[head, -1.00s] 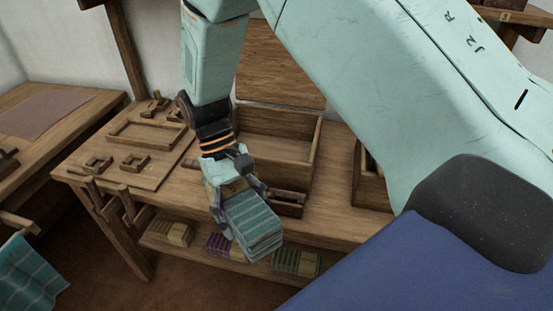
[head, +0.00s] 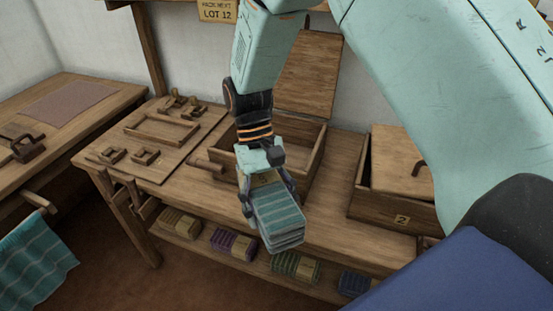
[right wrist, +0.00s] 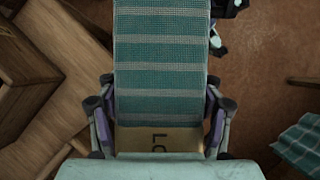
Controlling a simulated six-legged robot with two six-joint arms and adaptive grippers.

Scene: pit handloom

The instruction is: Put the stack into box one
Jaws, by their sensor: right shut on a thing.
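The stack (head: 277,215) is folded teal cloth with pale stripes and a tan band marked with letters. My right gripper (head: 268,196) is shut on it near the banded end and holds it in the air, tilted, its free end pointing toward the head camera. In the right wrist view the stack (right wrist: 160,60) runs up between the fingers. An open wooden box (head: 312,160), its lid (head: 308,75) raised at the back, stands on the bench behind the gripper. It looks like box one, but its number is hidden by the gripper and stack.
A second box (head: 385,208) marked 2 stands to the right with its lid (head: 403,160) down. A board with wooden frames (head: 165,130) lies at left. Several banded cloth bundles (head: 233,243) sit on the lower shelf. Striped cloth (head: 35,260) hangs at lower left.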

